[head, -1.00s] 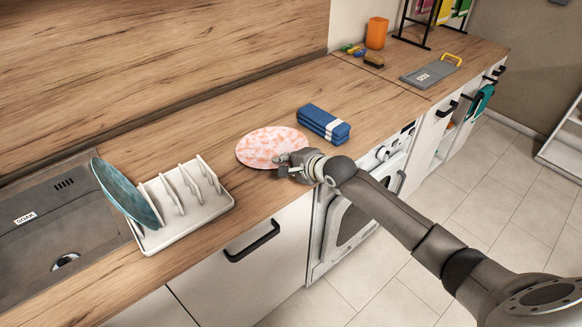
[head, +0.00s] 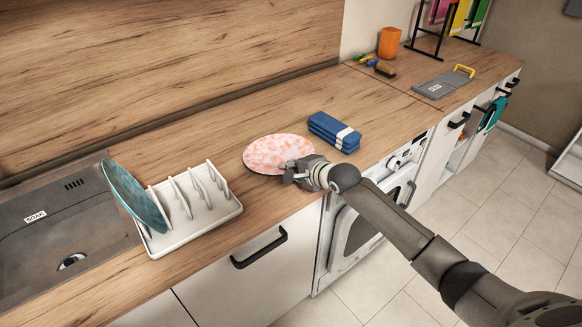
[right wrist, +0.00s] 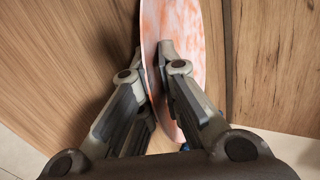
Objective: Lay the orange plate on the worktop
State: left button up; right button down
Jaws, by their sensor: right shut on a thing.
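The orange plate (head: 272,153) is round, with a mottled orange and pale pink face. In the head view it is at the front part of the worktop (head: 228,138), between the dish rack and the blue towel. My right gripper (head: 290,174) is shut on its near right edge. In the right wrist view the plate (right wrist: 182,35) shows as a narrow oval, its edge between the fingers (right wrist: 152,75), tilted to that camera. I cannot tell whether its underside touches the worktop. My left gripper is not in view.
A white dish rack (head: 205,222) holding a teal plate (head: 133,195) stands left, beside the sink (head: 60,235). A folded blue towel (head: 333,131) lies right of the orange plate. An orange cup (head: 389,43) and a grey board (head: 442,83) are farther right. Worktop behind the plate is bare.

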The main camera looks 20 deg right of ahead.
jog(key=shift+f, duration=0.3)
jog(key=c, duration=1.6)
grip_release()
jog(key=shift+o, duration=0.2)
